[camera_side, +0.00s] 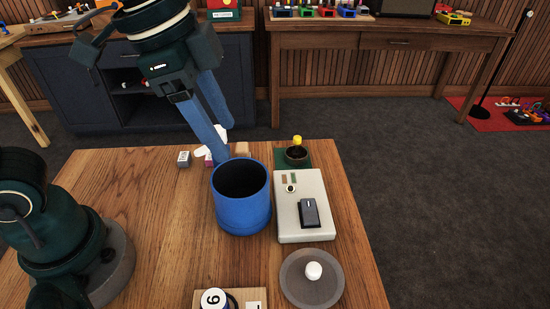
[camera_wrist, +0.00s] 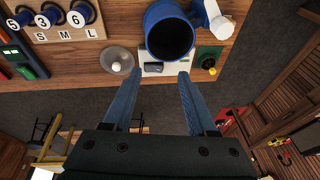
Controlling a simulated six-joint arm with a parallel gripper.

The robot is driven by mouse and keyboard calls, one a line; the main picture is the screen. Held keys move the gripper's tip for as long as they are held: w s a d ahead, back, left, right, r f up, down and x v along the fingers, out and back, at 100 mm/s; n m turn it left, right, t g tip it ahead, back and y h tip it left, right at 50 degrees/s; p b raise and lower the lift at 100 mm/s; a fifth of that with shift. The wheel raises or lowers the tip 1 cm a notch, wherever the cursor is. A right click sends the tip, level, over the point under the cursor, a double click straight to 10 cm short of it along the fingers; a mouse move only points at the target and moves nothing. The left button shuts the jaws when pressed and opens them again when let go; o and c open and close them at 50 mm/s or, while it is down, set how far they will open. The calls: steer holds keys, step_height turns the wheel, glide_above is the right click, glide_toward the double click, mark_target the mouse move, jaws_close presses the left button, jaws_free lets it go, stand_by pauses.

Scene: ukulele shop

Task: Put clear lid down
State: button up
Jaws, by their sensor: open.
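The clear lid (camera_side: 312,291) is a see-through round disc with a white knob (camera_side: 313,270). It lies flat on the wooden table near its front right, knob up, apart from my gripper. It also shows in the wrist view (camera_wrist: 117,63), left of the fingers. A blue open-topped pot (camera_side: 241,214) stands uncovered in the middle of the table, dark inside; the wrist view also shows it (camera_wrist: 151,33). My gripper (camera_side: 226,142) is above the table's back area, behind the pot. Its two blue fingers (camera_wrist: 158,73) are apart with nothing between them.
A pale flat device (camera_side: 288,223) with a dark block (camera_side: 310,213) on it sits right of the pot. A numbered canister (camera_side: 213,300) is at the front edge. The table's left middle is clear.

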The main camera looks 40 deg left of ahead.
steer(key=s+a+f+n+t+y, duration=0.1)
steer(key=s+a+f+n+t, duration=0.1)
steer(key=s+a+n, duration=0.4)
steer(key=a+f+n, duration=0.1)
steer(key=n, duration=0.3)
steer(key=shift+a+f+t, duration=0.25)
steer(key=shift+t, duration=0.05)
